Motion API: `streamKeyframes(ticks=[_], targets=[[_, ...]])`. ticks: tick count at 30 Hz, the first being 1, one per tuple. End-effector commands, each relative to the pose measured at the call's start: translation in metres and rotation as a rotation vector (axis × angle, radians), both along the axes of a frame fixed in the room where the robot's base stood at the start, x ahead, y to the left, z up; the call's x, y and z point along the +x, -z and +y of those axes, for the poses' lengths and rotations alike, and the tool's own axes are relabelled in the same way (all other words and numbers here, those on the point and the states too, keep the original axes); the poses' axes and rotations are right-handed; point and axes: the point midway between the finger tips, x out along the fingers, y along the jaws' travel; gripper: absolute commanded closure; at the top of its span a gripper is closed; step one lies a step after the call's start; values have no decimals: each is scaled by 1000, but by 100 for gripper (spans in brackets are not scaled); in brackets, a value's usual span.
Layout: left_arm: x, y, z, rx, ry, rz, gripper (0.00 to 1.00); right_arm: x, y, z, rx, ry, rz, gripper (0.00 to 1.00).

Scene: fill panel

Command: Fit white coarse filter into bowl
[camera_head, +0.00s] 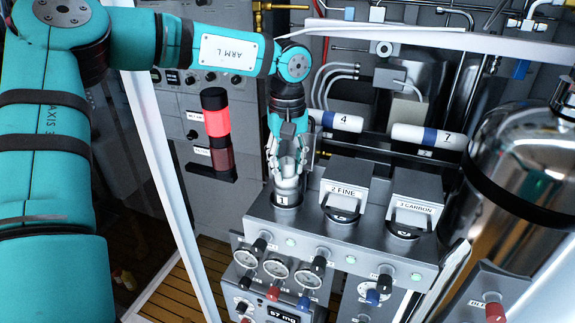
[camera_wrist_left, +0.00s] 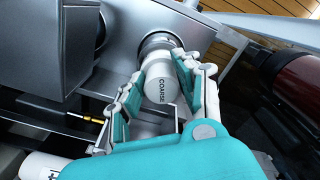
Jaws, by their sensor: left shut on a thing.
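The white coarse filter (camera_wrist_left: 160,88), marked COARSE, is a short cylinder between the two fingers of my left gripper (camera_wrist_left: 158,77). The gripper is shut on it. In the head view my left gripper (camera_head: 287,168) points down over the leftmost bowl position, with the white filter (camera_head: 286,184) under its fingers. The bowl's round metal rim (camera_head: 287,201) sits in the top of the grey panel. In the left wrist view the filter's far end meets the round rim (camera_wrist_left: 156,41); how deep it sits inside is hidden. My right gripper is not in view.
Grey housings labelled 2 FINE (camera_head: 346,192) and 3 CARBON (camera_head: 415,202) stand close to the right. A red lamp column (camera_head: 216,122) is to the left. White cylinders marked 4 (camera_head: 338,121) and 7 (camera_head: 428,136) lie behind. A shiny tank (camera_head: 525,170) is at far right.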

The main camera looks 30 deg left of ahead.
Motion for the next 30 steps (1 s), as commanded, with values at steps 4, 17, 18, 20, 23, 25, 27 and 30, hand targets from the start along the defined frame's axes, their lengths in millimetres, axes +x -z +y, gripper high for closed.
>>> streamKeyframes(ticks=[4,17,18,20,23,25,27,30], targets=[[0,5,0,0,0,0,100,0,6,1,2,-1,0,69],[0,3,0,0,0,0,44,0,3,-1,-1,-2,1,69],[0,1,0,0,0,0,44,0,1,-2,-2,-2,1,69],[0,-3,0,0,0,0,44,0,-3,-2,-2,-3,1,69],[1,-12,0,0,-1,-4,44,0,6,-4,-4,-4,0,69],[1,-24,0,1,0,-6,44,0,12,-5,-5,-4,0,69],[1,-40,0,2,-1,-5,44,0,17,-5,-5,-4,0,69],[1,-63,0,1,0,-6,44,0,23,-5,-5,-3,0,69]])
